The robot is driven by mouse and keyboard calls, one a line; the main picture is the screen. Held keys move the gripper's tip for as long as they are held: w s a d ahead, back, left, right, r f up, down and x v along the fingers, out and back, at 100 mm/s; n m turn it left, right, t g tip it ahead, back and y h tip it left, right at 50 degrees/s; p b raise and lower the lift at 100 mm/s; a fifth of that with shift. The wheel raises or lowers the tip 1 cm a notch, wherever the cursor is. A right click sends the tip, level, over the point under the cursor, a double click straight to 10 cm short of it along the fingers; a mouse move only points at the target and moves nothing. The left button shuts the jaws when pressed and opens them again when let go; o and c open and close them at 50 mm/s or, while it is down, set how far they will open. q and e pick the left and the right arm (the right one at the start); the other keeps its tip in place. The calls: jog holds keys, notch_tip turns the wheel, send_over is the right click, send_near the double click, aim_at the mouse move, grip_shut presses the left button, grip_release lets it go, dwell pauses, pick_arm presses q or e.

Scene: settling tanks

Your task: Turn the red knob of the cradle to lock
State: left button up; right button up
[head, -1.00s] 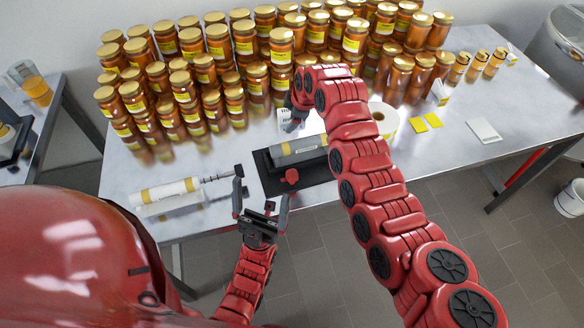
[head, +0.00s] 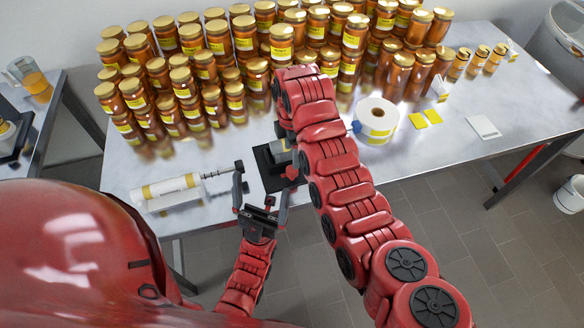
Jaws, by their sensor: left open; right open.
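The red knob (head: 292,173) shows at the cradle's front, close beside my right arm, which hides the cradle's right part. I cannot tell how the knob is turned. My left gripper (head: 262,181) is open and empty, in front of and left of the cradle, with its fingers pointing toward the table. My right gripper (head: 281,130) is open behind the cradle, mostly hidden by its own arm; only a dark finger part shows.
A white tube with yellow bands (head: 165,187) lies left of the cradle. Many honey jars (head: 205,70) fill the table's back. The table's front right is clear.

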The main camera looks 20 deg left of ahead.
aim_at(292, 169)
notch_tip(292, 169, down, 5)
jog(key=shift+s+d+f+p, duration=0.1)
jog(key=shift+p, duration=0.85)
jog(key=shift+f, duration=1.35)
grip_shut()
